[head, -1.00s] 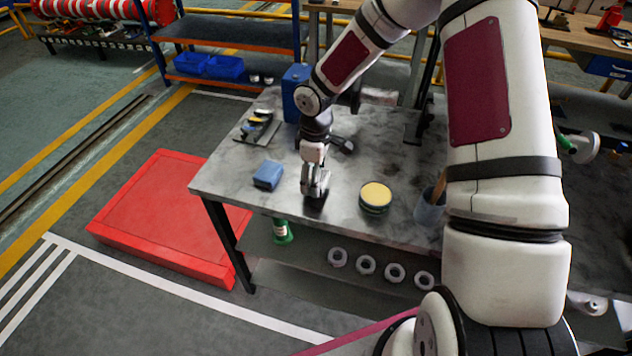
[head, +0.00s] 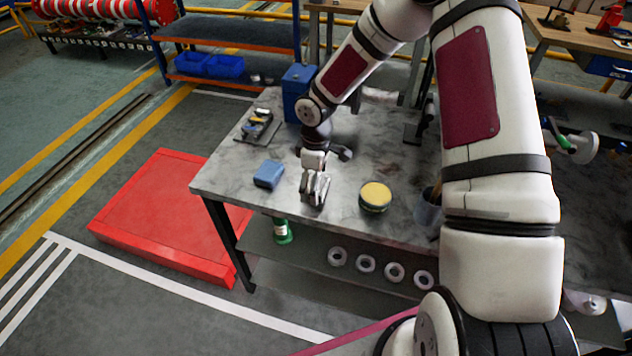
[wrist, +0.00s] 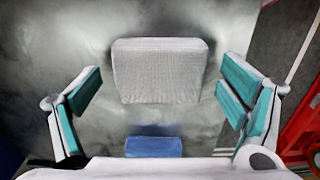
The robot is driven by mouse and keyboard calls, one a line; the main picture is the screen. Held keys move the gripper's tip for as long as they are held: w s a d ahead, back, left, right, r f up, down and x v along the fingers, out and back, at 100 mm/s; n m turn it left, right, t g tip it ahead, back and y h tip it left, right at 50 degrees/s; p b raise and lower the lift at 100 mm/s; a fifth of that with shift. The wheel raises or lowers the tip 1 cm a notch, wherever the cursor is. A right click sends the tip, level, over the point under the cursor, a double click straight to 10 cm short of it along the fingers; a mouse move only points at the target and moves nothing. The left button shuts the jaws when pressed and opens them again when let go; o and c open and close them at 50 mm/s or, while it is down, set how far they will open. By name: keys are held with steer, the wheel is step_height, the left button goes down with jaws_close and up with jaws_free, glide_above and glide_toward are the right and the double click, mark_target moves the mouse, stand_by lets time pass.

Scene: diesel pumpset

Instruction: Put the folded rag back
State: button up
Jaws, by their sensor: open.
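A pale grey, woven-looking block, which looks like the folded rag (wrist: 160,70), lies on the grey tabletop (wrist: 60,40) in the wrist view. My gripper (head: 316,196) is low over the table near its front edge. In the wrist view my gripper (wrist: 163,95) is open, with teal-padded fingers apart on either side of the rag. I see gaps between the rag and both fingers. In the head view the rag is hard to tell from the pale fingers. A blue block (head: 269,174) lies left of my gripper; it also shows in the wrist view (wrist: 154,147).
A yellow-topped round tin (head: 375,197) stands right of my gripper. A tray of small items (head: 258,127) and a blue canister (head: 298,92) stand at the back left. A red platform (head: 165,215) lies on the floor at left. The tabletop around the blue block is clear.

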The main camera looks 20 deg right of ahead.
step_height(320, 180, up, 11)
steer(key=s+d+r+m+t+h, duration=0.1)
steer(key=s+r+m, duration=0.1)
steer(key=s+r, duration=0.55)
steer(key=s+d+r+m+t+h, duration=0.1)
steer(key=s+r+m, duration=0.25)
steer(key=r, duration=0.65)
steer(key=s+a+r+m+t+y, duration=0.1)
steer(key=s+r+m, duration=0.1)
steer(key=s, duration=0.6)
steer(key=s+a+r+m+t+y, duration=0.1)
steer(key=s+r+m+t, duration=0.1)
steer(key=s, duration=0.6)
steer(key=shift+r+m+b, duration=0.3)
steer(key=shift+r+m, duration=0.35)
steer(key=shift+r, duration=0.6)
